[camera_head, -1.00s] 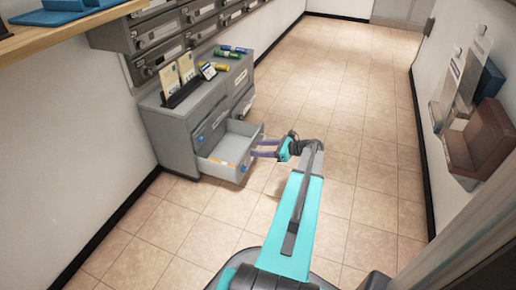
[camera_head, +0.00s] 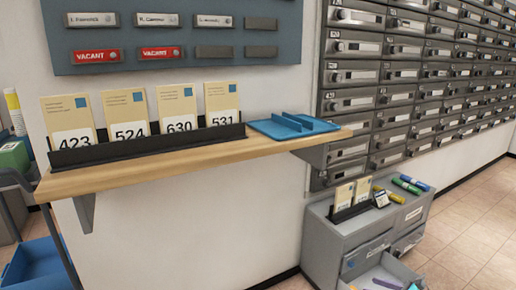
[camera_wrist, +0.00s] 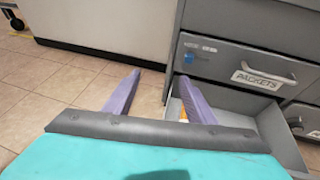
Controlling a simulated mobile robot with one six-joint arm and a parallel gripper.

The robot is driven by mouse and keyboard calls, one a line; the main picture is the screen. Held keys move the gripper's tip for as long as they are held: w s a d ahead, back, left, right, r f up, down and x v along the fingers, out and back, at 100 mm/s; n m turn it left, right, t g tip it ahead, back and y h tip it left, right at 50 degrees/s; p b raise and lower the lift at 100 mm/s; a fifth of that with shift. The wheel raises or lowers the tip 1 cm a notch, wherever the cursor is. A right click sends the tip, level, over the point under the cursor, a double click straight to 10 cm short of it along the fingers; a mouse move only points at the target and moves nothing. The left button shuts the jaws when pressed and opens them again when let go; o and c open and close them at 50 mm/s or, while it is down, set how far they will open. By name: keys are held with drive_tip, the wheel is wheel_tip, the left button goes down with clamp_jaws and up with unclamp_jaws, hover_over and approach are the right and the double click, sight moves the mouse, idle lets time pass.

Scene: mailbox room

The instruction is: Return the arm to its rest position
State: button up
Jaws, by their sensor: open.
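My gripper (camera_wrist: 158,92) is open in the wrist view, its two purple fingers spread apart with nothing between them. The right finger overlaps the opening of a pulled-out grey drawer (camera_wrist: 275,130); I cannot tell whether it touches it. The left finger is over tiled floor.
The grey cabinet (camera_head: 325,245) stands right of a wooden shelf (camera_head: 170,166) with numbered cards and a blue tray (camera_head: 290,126). Mailboxes (camera_head: 400,90) line the wall. A closed drawer labelled PACKETS (camera_wrist: 235,65) is above the open one. Floor (camera_head: 470,235) at right is clear.

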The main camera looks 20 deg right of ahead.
drive_tip(key=w+a+r+m+h+p, duration=0.1)
drive_tip(key=w+a+r+m+p, duration=0.45)
drive_tip(key=a, duration=0.85)
drive_tip(key=w+a+r+m+t+p, duration=0.1)
drive_tip(key=w+a+r+m+p, duration=0.15)
drive_tip(key=w+a+p, duration=0.65)
drive_tip(key=w+a+r+m+h+p, duration=0.2)
drive_tip(key=a+r+p, duration=0.45)
drive_tip(key=a, duration=1.15)
drive_tip(key=s+a+f+m+g+h+p, duration=0.1)
drive_tip(key=s+f+m+g+h+p, duration=0.35)
drive_tip(key=s+m, duration=0.65)
drive_tip(key=s+f+m+g+h+p, duration=0.1)
drive_tip(key=s+f+m+g+p, duration=0.3)
drive_tip(key=s+f+m+g, duration=0.7)
drive_tip(key=s+a+r+m+g, duration=0.1)
drive_tip(key=s+r+m, duration=0.1)
drive_tip(key=s, duration=0.5)
drive_tip(key=s+a+r+m+g+y, duration=0.1)
drive_tip(key=s+a+r+m, duration=0.1)
drive_tip(key=s+m, duration=0.2)
drive_tip(key=s+a+r+m+g+y, duration=0.1)
drive_tip(key=s+r+m, duration=0.1)
drive_tip(key=s, duration=0.8)
drive_tip(key=shift+s+a+r+m, duration=0.15)
drive_tip(key=shift+a+r+m, duration=0.15)
drive_tip(key=shift+m, duration=0.1)
